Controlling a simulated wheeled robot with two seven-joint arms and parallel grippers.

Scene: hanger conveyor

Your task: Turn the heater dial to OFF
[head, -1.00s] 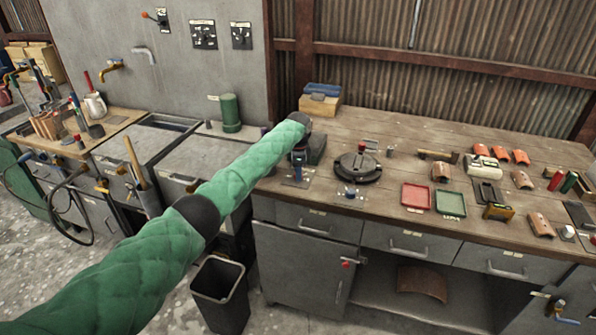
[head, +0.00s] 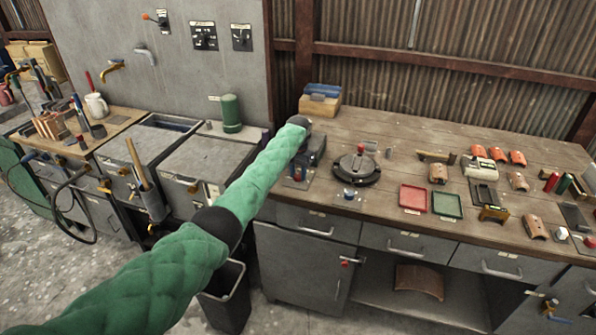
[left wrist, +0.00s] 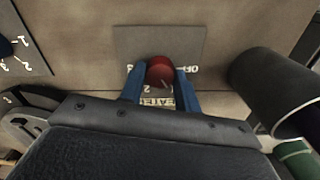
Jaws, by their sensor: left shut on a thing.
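The heater dial is a red round knob (left wrist: 160,71) on a grey plate (left wrist: 188,40) in the left wrist view. White lettering on the plate appears upside down, with OFF right of the knob and the heater label below it. My left gripper (left wrist: 160,84) has its blue fingers on either side of the knob and is shut on it. The dial's exact setting is hard to read. In the head view my left gripper (head: 299,170) is at the bench's left front, where it hides the knob. My right gripper is not in view.
A round dark fixture (head: 357,167) stands just right of my left gripper. A red tray (head: 413,198) and a green tray (head: 447,204) lie farther right on the bench. A green canister (head: 231,113) stands at the back left. A dark bin (head: 228,300) is below.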

